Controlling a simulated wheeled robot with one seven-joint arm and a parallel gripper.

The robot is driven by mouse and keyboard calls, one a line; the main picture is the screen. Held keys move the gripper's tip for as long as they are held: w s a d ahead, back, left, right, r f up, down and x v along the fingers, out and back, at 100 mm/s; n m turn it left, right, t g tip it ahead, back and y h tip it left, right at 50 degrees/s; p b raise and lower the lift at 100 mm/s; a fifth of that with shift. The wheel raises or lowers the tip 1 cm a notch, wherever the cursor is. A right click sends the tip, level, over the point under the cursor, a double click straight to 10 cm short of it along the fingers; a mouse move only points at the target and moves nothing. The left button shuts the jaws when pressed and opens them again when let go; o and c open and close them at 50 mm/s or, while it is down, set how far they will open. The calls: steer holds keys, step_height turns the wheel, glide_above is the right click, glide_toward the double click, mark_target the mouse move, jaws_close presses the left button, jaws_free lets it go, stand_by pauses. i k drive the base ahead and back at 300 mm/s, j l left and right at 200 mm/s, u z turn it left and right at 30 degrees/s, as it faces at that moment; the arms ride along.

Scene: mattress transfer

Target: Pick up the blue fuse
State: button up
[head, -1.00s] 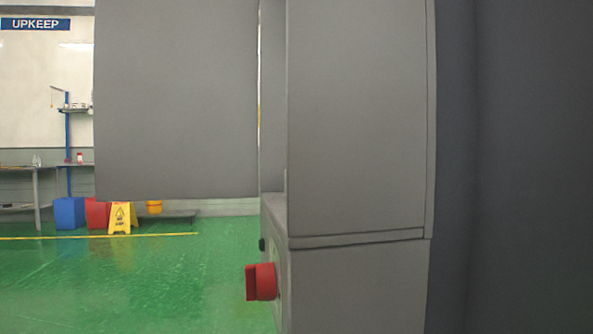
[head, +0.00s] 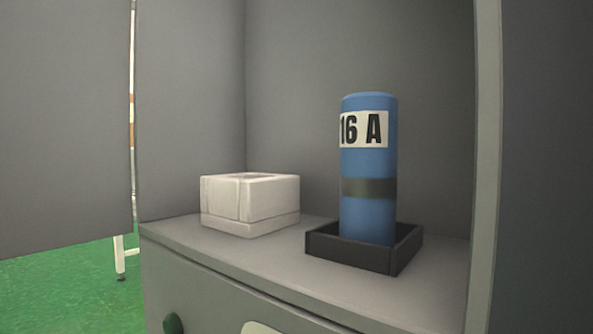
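The blue fuse (head: 368,210) is a blue cylinder with a white "16 A" label and a dark band. It stands upright in a low, square black tray (head: 350,251) on the shelf of a grey cabinet, right of the middle in the head view. Its lower end is partly hidden by the tray's walls. My gripper is not in view.
A white block-like holder (head: 250,212) with a recess in its top sits left of the fuse on the shelf (head: 270,262). Grey cabinet walls close in the back and sides. An open grey door panel (head: 65,130) is at left. Green floor (head: 70,290) shows below it.

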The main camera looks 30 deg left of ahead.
mark_target(369, 120)
steer(key=i+j+u, duration=0.1)
steer(key=i+u, duration=0.15)
steer(key=u, duration=0.2)
steer(key=i+u, duration=0.25)
steer(key=u, duration=0.15)
